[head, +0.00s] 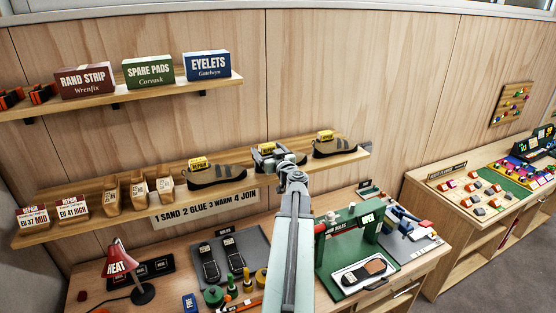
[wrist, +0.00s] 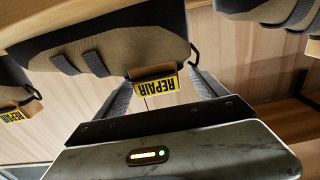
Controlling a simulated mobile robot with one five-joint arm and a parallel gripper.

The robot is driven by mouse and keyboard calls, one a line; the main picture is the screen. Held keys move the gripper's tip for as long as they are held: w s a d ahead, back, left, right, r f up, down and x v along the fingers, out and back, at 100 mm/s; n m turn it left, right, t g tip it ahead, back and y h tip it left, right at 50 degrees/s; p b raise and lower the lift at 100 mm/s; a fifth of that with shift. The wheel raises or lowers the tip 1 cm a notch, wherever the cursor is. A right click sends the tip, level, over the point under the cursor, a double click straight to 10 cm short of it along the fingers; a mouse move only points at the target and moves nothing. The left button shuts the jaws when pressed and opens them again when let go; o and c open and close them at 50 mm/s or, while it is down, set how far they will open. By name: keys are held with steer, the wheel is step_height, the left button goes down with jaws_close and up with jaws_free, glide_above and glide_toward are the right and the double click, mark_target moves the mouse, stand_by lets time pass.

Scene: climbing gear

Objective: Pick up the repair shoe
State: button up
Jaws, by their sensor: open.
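Three tan and dark shoes with yellow REPAIR tags sit on the lower wall shelf. The left shoe (head: 217,174) and the right shoe (head: 334,149) show clearly in the head view. The middle shoe (head: 266,149) is mostly hidden behind my gripper (head: 279,160). In the wrist view the picture is upside down. A repair shoe (wrist: 110,40) with its REPAIR tag (wrist: 154,86) lies just ahead of my gripper (wrist: 165,80). The fingers are apart, with the tag end of the shoe between them. I cannot tell if they touch it.
Small tan wooden forms (head: 138,193) and REPAIR boxes (head: 73,207) stand further left on the lower shelf (head: 110,217). An upper shelf (head: 150,92) holds labelled boxes. Below is a workbench with a red lamp (head: 118,262) and a green press (head: 345,230).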

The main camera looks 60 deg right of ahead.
steer(key=x, duration=0.5)
steer(key=shift+s+d+f, duration=0.1)
steer(key=shift+s+d, duration=0.05)
steer(key=shift+s, duration=0.15)
steer(key=shift+c, duration=0.6)
jaws_close()
step_height(320, 180, up, 5)
steer(key=p, duration=0.4)
steer(key=s+a, duration=0.2)
steer(key=s, duration=0.5)
steer(key=s+a, duration=0.3)
steer(key=s, duration=0.5)
steer(key=shift+a+p, duration=0.2)
steer(key=shift+p, duration=0.25)
